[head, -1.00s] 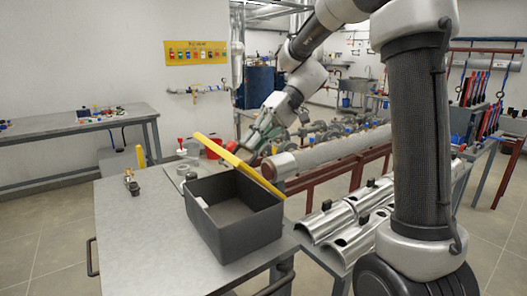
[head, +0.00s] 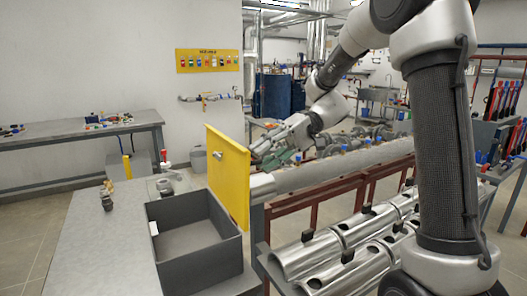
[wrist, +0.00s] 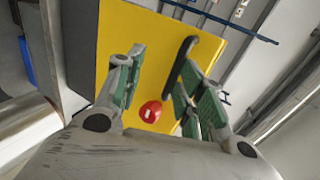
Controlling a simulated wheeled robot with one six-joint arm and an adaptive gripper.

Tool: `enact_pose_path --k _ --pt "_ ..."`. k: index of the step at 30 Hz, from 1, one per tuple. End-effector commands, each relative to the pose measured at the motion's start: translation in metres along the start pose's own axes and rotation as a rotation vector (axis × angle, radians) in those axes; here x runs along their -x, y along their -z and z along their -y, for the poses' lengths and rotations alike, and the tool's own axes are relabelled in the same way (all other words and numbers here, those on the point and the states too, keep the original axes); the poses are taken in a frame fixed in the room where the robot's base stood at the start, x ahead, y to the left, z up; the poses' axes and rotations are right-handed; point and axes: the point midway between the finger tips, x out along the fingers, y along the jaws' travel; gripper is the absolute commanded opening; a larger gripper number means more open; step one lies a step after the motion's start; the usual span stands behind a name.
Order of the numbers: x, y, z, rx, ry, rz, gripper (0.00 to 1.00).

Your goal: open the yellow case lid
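The case is a dark grey open box (head: 200,263) on the table in the head view, with a bare interior. Its yellow lid (head: 236,180) stands nearly upright along the box's right edge, with a small metal latch on the face toward the box. My gripper (head: 265,148) is on the far right side of the lid, its tips close to the lid's outer face. In the wrist view my gripper (wrist: 158,62) has its green-padded fingers apart with nothing between the tips. The lid (wrist: 120,35) fills the view ahead, with a black handle (wrist: 180,60) beside the right finger.
A small red round part (wrist: 150,112) shows between the fingers in the wrist view. Brass and grey fittings (head: 107,197) stand on the table (head: 100,255) left of the box. Curved metal shells (head: 310,258) lie to the right, with a long pipe (head: 320,172) behind.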

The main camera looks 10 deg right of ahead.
Motion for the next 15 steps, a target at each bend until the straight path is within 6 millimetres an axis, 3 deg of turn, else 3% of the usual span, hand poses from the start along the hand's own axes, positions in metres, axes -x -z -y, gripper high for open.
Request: enact_pose_path --k 1,3,15 --pt "-0.002 -0.003 -0.012 -0.015 -0.011 0.012 0.0" --pt "-0.001 -0.003 -0.015 -0.014 -0.011 0.012 0.0" --pt "0.002 -0.003 -0.022 -0.012 -0.011 0.014 0.07"
